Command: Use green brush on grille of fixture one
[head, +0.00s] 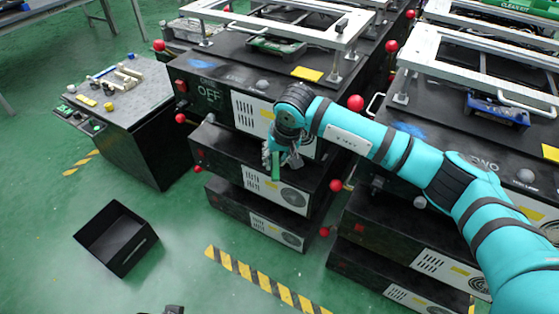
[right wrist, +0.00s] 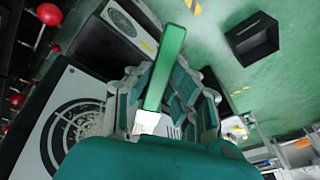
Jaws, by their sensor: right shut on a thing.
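My right gripper (head: 282,152) is shut on the green brush (head: 275,166), in front of the left fixture. Fixture one (head: 215,90) seems to be the left black unit, with a red switch and an OFF display. Its white slotted grille panel (head: 246,106) is partly hidden behind my right wrist. A round fan grille (right wrist: 72,130) shows at left in the right wrist view. My left gripper cannot be made out for certain.
Fixture two (head: 450,120) stands to the right, partly behind my right arm. More black units with grilles sit below both fixtures. Red ball knobs (head: 355,103) stick out nearby. A black open bin (head: 117,240) is on the green floor. A cart (head: 125,110) with small parts stands left.

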